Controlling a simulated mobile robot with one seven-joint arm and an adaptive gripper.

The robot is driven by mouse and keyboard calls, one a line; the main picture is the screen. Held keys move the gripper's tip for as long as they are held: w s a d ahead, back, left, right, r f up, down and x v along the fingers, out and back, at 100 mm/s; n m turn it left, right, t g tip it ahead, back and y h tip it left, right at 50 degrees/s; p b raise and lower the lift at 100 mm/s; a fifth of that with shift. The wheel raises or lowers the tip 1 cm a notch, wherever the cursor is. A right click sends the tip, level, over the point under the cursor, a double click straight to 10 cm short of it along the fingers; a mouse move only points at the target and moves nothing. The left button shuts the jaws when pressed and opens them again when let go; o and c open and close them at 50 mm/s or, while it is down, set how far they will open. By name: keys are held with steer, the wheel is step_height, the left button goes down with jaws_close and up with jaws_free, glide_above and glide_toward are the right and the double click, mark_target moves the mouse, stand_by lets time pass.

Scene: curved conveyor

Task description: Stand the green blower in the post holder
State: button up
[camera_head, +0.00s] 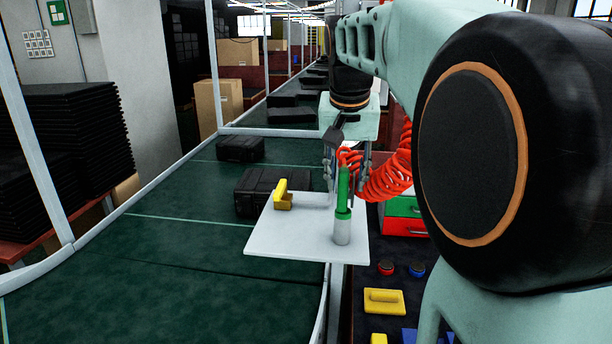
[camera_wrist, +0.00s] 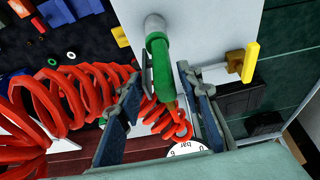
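The green blower (camera_head: 343,190) stands upright in the pale grey cylindrical post holder (camera_head: 342,232) on a white board. In the wrist view the blower (camera_wrist: 160,60) has its green end at the holder (camera_wrist: 155,22), and a red coiled hose (camera_wrist: 90,95) lies close to it. My gripper (camera_head: 347,178) is above the holder, with one finger on each side of the blower's upper part. In the wrist view my gripper (camera_wrist: 166,70) has its fingers spread, with a visible gap to the right of the blower. The exact seating depth is hidden.
The white board (camera_head: 285,235) also carries a yellow handle-like piece (camera_head: 282,194). Black cases (camera_head: 265,185) sit on the green conveyor behind it. A yellow plate (camera_head: 384,301) and red and green drawers (camera_head: 404,216) are to the right, below my arm.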

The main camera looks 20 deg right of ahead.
steer(key=shift+o, duration=0.9)
steer(key=v, duration=1.2)
steer(key=shift+s, duration=0.15)
